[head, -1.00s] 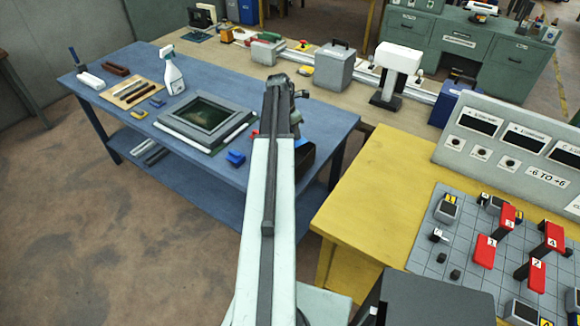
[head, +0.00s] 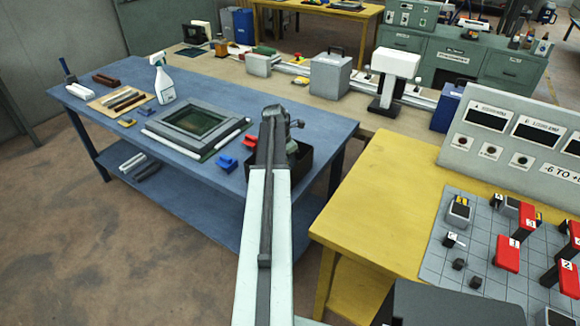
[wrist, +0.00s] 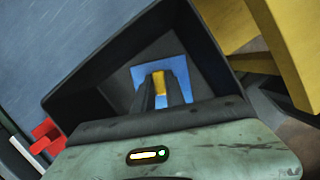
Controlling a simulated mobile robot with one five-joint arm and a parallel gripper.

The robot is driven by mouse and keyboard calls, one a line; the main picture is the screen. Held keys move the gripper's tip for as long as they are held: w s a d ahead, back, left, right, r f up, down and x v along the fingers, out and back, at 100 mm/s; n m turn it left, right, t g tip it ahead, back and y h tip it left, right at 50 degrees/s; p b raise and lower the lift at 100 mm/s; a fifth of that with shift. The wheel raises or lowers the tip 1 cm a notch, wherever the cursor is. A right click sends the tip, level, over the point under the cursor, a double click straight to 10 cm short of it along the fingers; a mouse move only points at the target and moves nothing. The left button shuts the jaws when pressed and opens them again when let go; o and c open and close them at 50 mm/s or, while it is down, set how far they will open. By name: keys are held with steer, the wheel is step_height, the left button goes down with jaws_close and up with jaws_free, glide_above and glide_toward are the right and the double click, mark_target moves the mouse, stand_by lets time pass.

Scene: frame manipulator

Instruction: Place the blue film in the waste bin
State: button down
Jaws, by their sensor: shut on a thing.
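The blue film (wrist: 183,81) shows in the wrist view as a flat blue sheet with a yellow tab (wrist: 158,83). My gripper (wrist: 160,92) is shut on it at the tab. The film appears inside the opening of the black waste bin (wrist: 98,78), within its walls; whether it touches the bottom I cannot tell. In the head view the bin (head: 301,163) stands at the right end of the blue table, partly behind my arm. My arm hides the gripper and film there.
On the blue table (head: 215,110), a framed panel (head: 175,130), blue clips (head: 227,163), a spray bottle (head: 162,80) and a tray of dark bars (head: 122,100) lie left of the bin. A yellow table (head: 375,190) with a control panel stands close on the right.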

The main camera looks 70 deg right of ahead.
steer(key=shift+f, duration=0.15)
steer(key=c, duration=1.4)
jaws_free()
steer(key=p+v, duration=1.1)
steer(key=v, duration=0.1)
steer(key=shift+r+p, duration=0.25)
steer(key=shift+p, duration=0.05)
